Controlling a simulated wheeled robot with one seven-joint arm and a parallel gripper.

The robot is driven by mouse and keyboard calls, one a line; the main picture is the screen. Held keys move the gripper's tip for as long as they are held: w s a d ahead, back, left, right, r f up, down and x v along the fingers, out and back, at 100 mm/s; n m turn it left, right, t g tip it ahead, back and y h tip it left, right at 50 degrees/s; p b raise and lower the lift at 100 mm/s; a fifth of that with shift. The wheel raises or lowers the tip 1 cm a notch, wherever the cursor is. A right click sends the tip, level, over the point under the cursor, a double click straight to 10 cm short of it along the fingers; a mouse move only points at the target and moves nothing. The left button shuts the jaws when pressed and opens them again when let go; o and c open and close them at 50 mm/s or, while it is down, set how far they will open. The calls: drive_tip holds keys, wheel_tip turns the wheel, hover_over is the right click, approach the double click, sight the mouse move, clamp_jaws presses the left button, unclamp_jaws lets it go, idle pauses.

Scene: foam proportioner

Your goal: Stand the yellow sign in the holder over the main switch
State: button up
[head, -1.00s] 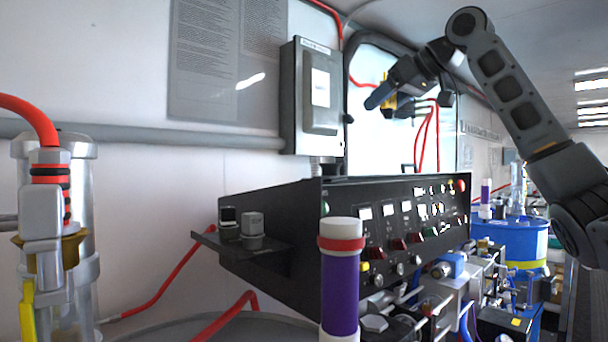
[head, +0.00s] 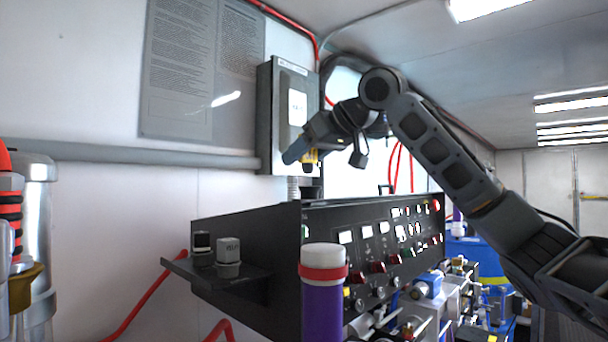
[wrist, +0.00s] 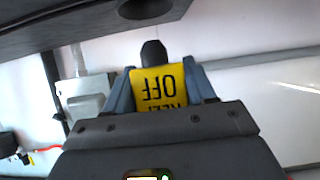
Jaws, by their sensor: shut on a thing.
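My gripper (head: 297,152) is shut on the yellow sign (head: 311,157), held in the air in front of the lower part of the grey wall box. In the wrist view the sign (wrist: 163,85) sits between the two blue-grey fingers of my gripper (wrist: 160,92). Its black lettering is upside down; "OFF" is readable and the other line is partly covered. A dark rounded knob-like part shows just behind the sign. I cannot make out the holder or tell which part is the main switch.
The grey wall box (head: 285,115) is mounted above the black control console (head: 260,230). A small shelf (head: 215,280) with two caps juts from the console's left end. A purple cylinder (head: 322,310) stands in front. Red cables (head: 398,165) hang behind my arm.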

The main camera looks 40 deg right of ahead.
sight(312, 167)
drive_tip(key=shift+f, duration=1.95)
drive_tip(key=o, duration=1)
drive_tip(key=shift+s, duration=0.15)
drive_tip(key=v, duration=1.1)
drive_tip(key=shift+s+r+b, duration=0.2)
drive_tip(key=shift+s+b, duration=0.15)
drive_tip(key=shift+b, duration=0.05)
